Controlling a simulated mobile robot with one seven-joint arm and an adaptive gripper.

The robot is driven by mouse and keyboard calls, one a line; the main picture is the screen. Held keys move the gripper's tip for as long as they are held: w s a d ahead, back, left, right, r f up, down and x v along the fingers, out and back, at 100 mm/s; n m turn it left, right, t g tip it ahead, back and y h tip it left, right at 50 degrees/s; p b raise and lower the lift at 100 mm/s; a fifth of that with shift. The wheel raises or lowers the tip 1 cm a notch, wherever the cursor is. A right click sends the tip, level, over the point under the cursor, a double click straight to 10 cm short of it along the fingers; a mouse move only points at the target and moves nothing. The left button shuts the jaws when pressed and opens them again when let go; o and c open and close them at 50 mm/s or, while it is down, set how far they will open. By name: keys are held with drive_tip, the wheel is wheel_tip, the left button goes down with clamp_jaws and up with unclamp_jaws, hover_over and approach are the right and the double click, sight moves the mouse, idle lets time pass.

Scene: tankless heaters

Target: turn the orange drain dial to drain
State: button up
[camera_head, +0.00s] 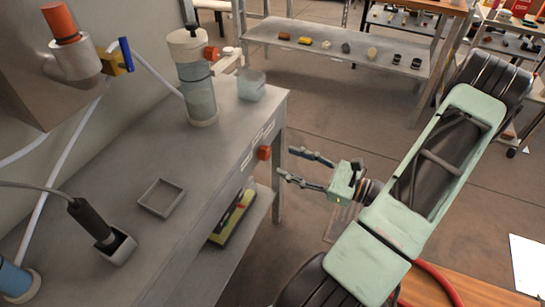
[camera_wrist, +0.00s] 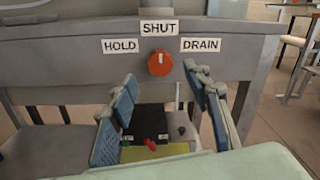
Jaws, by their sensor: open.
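The orange drain dial (camera_wrist: 160,63) is on the front face of the grey bench. In the wrist view its light pointer mark points up toward the SHUT label (camera_wrist: 160,28). The HOLD label (camera_wrist: 120,46) is to its left and the DRAIN label (camera_wrist: 201,45) to its right. The dial also shows in the head view (camera_head: 264,153) at the bench's right edge. My gripper (camera_head: 283,161) is open and empty, its fingers pointing at the dial and apart from it. In the wrist view the gripper (camera_wrist: 161,88) has its blue-padded fingers spread below and to either side of the dial.
On the bench top (camera_head: 130,230) stand a clear filter canister (camera_head: 198,88), a glass jar (camera_head: 251,84) and a small square tray (camera_head: 161,198). A lower shelf under the bench holds a yellow and black item (camera_head: 232,217). The floor right of the bench is open.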

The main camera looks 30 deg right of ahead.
sight(268, 154)
drive_tip(key=x, duration=0.6)
drive_tip(key=shift+b, duration=0.3)
drive_tip(key=shift+c, duration=0.5)
drive_tip(key=c, duration=1.1)
drive_tip(key=shift+o, duration=0.2)
